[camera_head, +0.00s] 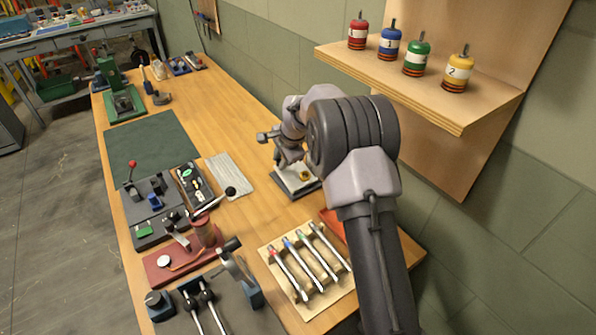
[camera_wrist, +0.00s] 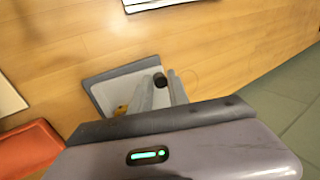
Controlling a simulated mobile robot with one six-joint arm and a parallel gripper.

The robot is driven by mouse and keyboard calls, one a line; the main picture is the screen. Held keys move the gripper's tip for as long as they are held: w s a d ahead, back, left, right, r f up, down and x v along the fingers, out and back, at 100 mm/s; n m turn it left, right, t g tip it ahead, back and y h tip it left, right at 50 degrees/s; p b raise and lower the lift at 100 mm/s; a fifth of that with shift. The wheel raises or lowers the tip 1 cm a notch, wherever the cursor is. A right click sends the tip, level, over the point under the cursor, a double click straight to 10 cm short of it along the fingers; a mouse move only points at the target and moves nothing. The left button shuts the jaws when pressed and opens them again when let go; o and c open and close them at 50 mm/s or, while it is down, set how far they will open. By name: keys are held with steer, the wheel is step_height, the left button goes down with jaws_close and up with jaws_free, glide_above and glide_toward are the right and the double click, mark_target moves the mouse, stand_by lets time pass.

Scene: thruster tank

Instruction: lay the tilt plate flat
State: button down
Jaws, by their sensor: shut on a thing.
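The tilt plate (camera_head: 304,184) is a pale square plate on a dark grey base, on the wooden bench under my arm. A small yellow object sits on it. In the wrist view, the plate (camera_wrist: 104,94) shows its pale face and grey rim, partly hidden by my gripper. My gripper (camera_head: 286,160) is over the plate's far side. In the wrist view, the fingers of my gripper (camera_wrist: 161,88) close around a small black knob (camera_wrist: 160,80) at the plate's edge. I cannot tell how far the plate is tilted.
A wooden rack (camera_head: 268,257) with several coloured pens stands nearer, with a red tray (camera_head: 331,222) beside it. A grey ribbed pad (camera_head: 229,175) lies left of the plate. A shelf (camera_head: 440,105) with several coloured weights overhangs at right. Bare bench lies beyond the plate.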

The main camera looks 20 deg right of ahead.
steer(key=shift+w+a+f+g+h+p, duration=0.15)
steer(key=shift+f+g+p, duration=0.3)
steer(key=shift+p, duration=1.2)
steer(key=shift+w+d+f+g+h+p, duration=0.15)
steer(key=shift+f+g+p, duration=0.3)
steer(key=shift+p, duration=1.2)
steer(key=shift+a+f+g+p, duration=0.15)
steer(key=shift+f+g+p, duration=0.15)
steer(key=shift+p, duration=0.35)
steer(key=shift+w+f+p, duration=0.15)
steer(key=shift+f+p, duration=0.05)
steer(key=shift+p, duration=0.15)
steer(key=shift+f+g, duration=0.15)
steer(key=shift+g, duration=0.15)
steer(key=c, duration=1.4)
jaws_free()
steer(key=shift+c, duration=0.2)
steer(key=shift+r, duration=0.2)
